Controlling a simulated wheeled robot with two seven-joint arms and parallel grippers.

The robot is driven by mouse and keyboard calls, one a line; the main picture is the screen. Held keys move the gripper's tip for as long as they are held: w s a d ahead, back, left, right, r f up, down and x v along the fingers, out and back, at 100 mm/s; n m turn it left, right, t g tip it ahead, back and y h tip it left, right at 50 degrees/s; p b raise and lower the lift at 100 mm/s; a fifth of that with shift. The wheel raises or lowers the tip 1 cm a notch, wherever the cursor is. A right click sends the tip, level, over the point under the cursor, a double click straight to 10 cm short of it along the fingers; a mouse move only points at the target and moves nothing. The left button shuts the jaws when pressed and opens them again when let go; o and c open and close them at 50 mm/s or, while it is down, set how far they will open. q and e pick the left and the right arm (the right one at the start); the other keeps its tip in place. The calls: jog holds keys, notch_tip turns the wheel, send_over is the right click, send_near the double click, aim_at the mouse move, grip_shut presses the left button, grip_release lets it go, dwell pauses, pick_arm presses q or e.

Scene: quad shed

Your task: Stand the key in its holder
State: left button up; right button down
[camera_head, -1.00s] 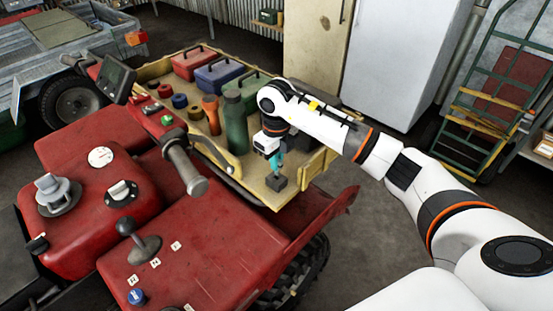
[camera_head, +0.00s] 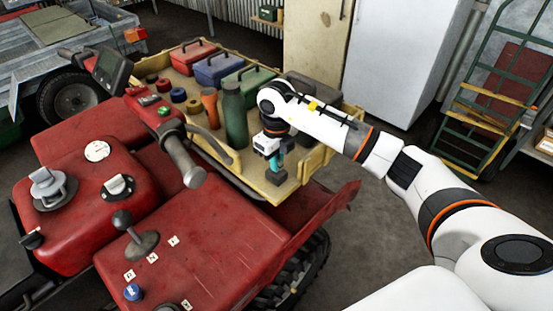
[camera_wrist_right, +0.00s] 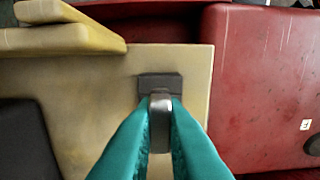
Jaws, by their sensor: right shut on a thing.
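My right gripper (camera_head: 276,166) is over the near right part of the yellow cargo box on the red vehicle. Its teal fingers point down. In the right wrist view, the fingertips (camera_wrist_right: 160,112) are shut on a grey metal piece, the key (camera_wrist_right: 160,102). The key's holder, a small dark block (camera_head: 276,178), stands on the box floor right under the fingers. It also shows in the right wrist view (camera_wrist_right: 160,80), just beyond the key. I cannot tell whether the key's lower end is inside the holder or just above it. My left gripper is not in view.
A green bottle (camera_head: 235,116) and an orange object (camera_head: 210,107) stand left of my gripper. Red, blue (camera_head: 217,68) and green cases line the box's back. The yellow box wall (camera_head: 318,157) is close on the right. A handlebar grip (camera_head: 183,163) sticks out at the front left.

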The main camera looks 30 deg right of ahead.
jog(key=shift+f+b, duration=0.3)
jog(key=shift+f, duration=0.15)
jog(key=c, duration=1.4)
grip_release()
jog(key=shift+r, duration=0.1)
notch_tip(320, 180, up, 12)
jog(key=b, duration=0.1)
jog(key=shift+b, duration=0.35)
